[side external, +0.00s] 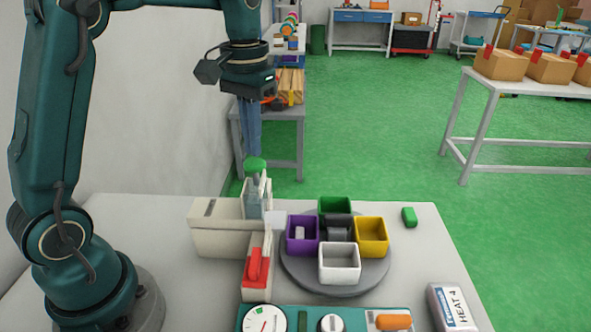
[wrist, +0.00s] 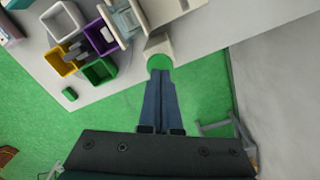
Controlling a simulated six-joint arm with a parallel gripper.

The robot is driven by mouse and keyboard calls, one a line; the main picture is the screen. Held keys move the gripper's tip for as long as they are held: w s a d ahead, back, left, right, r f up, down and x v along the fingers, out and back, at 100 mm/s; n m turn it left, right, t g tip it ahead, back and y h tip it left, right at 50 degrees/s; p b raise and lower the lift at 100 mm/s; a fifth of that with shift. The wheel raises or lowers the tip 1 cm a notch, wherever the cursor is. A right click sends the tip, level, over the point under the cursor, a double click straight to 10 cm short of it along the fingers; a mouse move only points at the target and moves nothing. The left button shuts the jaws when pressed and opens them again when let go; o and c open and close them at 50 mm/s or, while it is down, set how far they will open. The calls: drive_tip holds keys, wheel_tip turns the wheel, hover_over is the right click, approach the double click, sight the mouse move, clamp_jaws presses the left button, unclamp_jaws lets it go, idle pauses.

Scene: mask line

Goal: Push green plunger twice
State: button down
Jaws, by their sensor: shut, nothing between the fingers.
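In the wrist view the plunger (wrist: 159,62) shows as a green disc just beyond the fingertips. My gripper (side external: 250,152) points straight down with its blue fingers together and nothing between them. The fingertips are directly above the plunger, very close to it. I cannot tell whether they touch it. The fingers also show in the wrist view (wrist: 160,78).
A grey turntable (side external: 345,283) carries purple (side external: 302,236), green (side external: 334,205), yellow (side external: 371,236) and white (side external: 339,263) bins. A red lever (side external: 257,266) stands in front of the dispenser. A control panel (side external: 290,318) lies at the front. A small green block (side external: 409,217) is at the right.

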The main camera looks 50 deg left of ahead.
drive_tip(key=shift+r, duration=2.55)
drive_tip(key=shift+f, duration=2.55)
drive_tip(key=shift+f, duration=0.1)
